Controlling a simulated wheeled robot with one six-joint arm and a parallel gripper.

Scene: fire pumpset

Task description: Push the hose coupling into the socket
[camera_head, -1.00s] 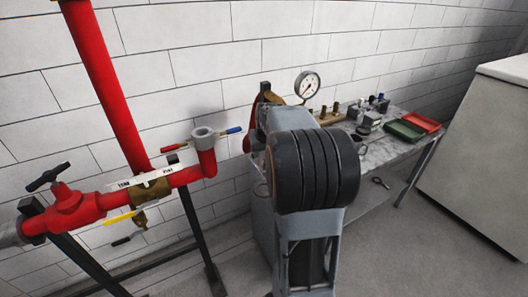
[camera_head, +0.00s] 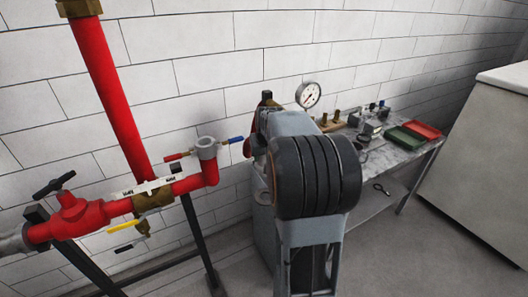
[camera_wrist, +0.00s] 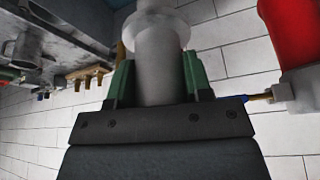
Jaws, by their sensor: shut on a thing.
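The hose coupling (camera_wrist: 158,60) is a pale grey cylinder with a wider flange, seen in the wrist view. My gripper (camera_wrist: 158,78) is shut on it, one green finger on each side. The socket (camera_head: 207,148) is a grey ring facing up on the end of the red elbow pipe, in the head view. A grey fitting below the red pipe at the right edge of the wrist view looks like the same socket (camera_wrist: 300,95). The coupling is apart from it. In the head view my arm hides the gripper and coupling.
A blue-handled lever (camera_head: 236,140) sticks out right of the socket. A red valve (camera_head: 70,215) and yellow lever (camera_head: 120,228) are on the pipe. A bench (camera_head: 402,157) with a gauge (camera_head: 308,95), green tray (camera_head: 407,138) and red tray (camera_head: 423,129) stands behind my arm.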

